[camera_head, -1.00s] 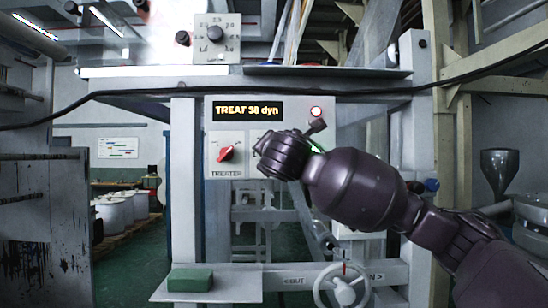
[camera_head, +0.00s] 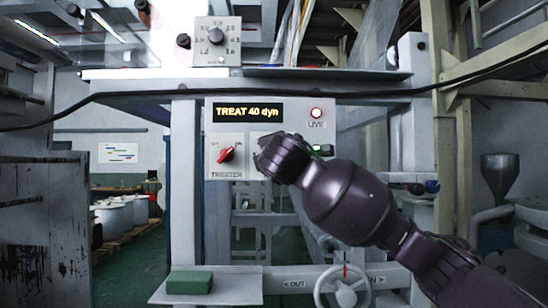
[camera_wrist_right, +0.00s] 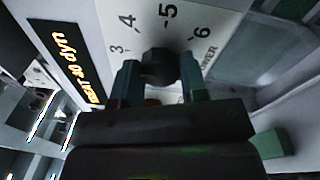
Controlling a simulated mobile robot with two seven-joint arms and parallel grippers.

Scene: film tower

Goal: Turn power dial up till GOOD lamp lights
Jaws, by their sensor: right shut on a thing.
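The treater panel (camera_head: 224,130) faces me, with a display (camera_head: 248,112) reading "TREAT 40 dyn". My right gripper (camera_head: 268,160) is at its lower right and covers the power dial in the head view. In the right wrist view the dial's black knob (camera_wrist_right: 159,65) sits between the two fingers of my right gripper (camera_wrist_right: 160,80), shut on it. The scale behind it shows 3, 4, 5 and 6. A small green spot (camera_head: 317,147) shows beside my wrist; I cannot tell if it is the GOOD lamp. My left gripper is out of view.
A red TREATER switch (camera_head: 227,155) is close left of my gripper. A grey dial plate (camera_head: 218,53) is above the panel. A shelf with a green block (camera_head: 190,282) and a handwheel (camera_head: 342,290) are below.

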